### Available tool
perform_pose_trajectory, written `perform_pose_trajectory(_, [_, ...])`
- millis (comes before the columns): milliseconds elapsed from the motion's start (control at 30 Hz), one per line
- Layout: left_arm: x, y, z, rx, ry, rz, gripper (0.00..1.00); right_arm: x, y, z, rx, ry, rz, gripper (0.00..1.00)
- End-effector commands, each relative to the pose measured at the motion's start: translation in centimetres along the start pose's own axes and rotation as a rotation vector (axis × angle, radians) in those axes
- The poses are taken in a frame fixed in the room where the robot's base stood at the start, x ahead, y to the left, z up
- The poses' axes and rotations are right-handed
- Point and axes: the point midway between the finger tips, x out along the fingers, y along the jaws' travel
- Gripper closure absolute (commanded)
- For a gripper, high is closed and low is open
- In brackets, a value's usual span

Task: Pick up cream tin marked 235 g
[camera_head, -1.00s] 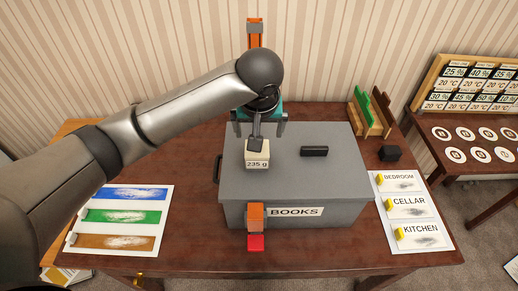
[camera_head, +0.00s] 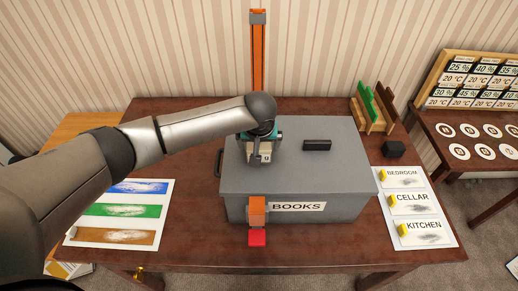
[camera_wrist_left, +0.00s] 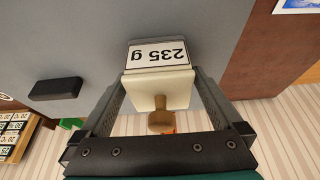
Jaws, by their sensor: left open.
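The cream tin marked 235 g (camera_head: 262,156) stands on the lid of the grey box labelled BOOKS (camera_head: 340,180). My left gripper (camera_head: 258,148) is over the tin from above and hides much of it in the head view. In the left wrist view the tin (camera_wrist_left: 158,88) shows its white 235 g label and a brown knob. The open fingers of my left gripper (camera_wrist_left: 160,90) lie on either side of the tin. Whether they touch it cannot be told. My right gripper is not in view.
A black block handle (camera_head: 317,145) lies on the lid right of the tin. An orange and red latch (camera_head: 257,212) is on the box front. Label sheets lie left (camera_head: 125,212) and right (camera_head: 413,207) of the box. A wooden rack (camera_head: 372,110) stands behind right.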

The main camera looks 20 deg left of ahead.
Motion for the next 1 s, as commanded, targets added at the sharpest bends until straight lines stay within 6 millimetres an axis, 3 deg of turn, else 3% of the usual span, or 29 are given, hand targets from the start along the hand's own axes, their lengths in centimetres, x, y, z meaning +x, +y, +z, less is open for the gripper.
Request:
perform_pose_trajectory(300, [0.36,0.02,-0.04,0.0,0.001,0.001,0.02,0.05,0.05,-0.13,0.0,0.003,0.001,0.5])
perform_pose_trajectory(1000, [0.36,-0.02,-0.01,0.0,0.0,0.0,0.81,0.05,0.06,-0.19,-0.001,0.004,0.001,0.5])
